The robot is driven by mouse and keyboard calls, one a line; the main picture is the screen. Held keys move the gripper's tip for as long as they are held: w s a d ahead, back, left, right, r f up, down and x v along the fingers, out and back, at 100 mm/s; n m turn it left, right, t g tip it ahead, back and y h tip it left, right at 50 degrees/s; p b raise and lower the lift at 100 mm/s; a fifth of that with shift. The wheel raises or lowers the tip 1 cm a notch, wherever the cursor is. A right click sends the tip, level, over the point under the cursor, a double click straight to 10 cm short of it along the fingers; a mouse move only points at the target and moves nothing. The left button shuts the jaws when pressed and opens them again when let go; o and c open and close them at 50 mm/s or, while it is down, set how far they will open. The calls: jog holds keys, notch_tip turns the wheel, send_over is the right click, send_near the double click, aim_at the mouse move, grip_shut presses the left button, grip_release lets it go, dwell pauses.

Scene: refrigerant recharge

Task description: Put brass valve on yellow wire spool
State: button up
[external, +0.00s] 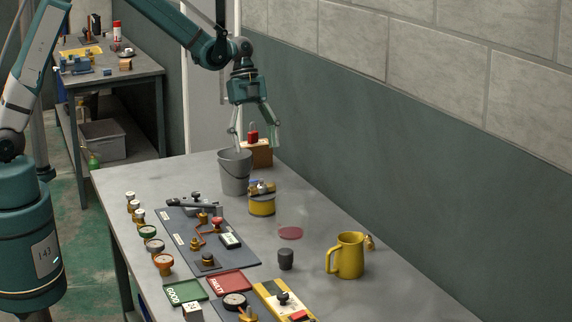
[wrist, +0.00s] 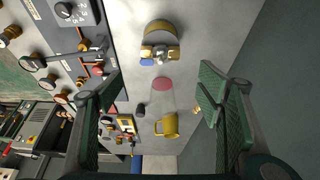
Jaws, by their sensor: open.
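The yellow wire spool (external: 262,205) stands on the table right of the grey bucket; it also shows at the top of the wrist view (wrist: 160,28). Small brass-coloured and blue pieces (external: 262,187) sit on its top; they show again in the wrist view (wrist: 160,54). I cannot tell whether one is the brass valve. Another small brass-coloured piece (external: 370,242) lies behind the yellow mug and shows in the wrist view (wrist: 196,108). My gripper (external: 255,148) is open and empty, fingers down, above and behind the spool, its left finger near the bucket's rim.
The grey bucket (external: 235,175) stands close below my gripper. A wooden block (external: 258,155) with a red top piece is behind it. A yellow mug (external: 348,257), dark cup (external: 286,259) and pink disc (external: 290,233) are farther along. A panel with knobs (external: 190,235) lies left.

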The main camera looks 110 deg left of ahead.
jog(key=d+r+n+y, duration=0.1)
jog(key=d+r, duration=0.4)
jog(key=d, duration=0.5)
jog(key=d+r+n+y, duration=0.1)
jog(key=d+r+n, duration=0.1)
jog(key=d+r, duration=0.5)
jog(key=d+r+n, duration=0.1)
jog(key=d+r, duration=0.2)
jog(key=d, duration=0.9)
jog(key=s+d+r+n+t, duration=0.1)
jog(key=s+d+n+t, duration=0.1)
jog(key=s+d, duration=0.7)
jog(key=s+d+r+n+t+y, duration=0.1)
jog(key=s+d+n+t, duration=0.1)
jog(key=s+d, duration=0.6)
jog(key=d+n, duration=0.1)
jog(key=d, duration=0.5)
jog(key=shift+s+d, duration=0.15)
jog(key=shift+s, duration=0.2)
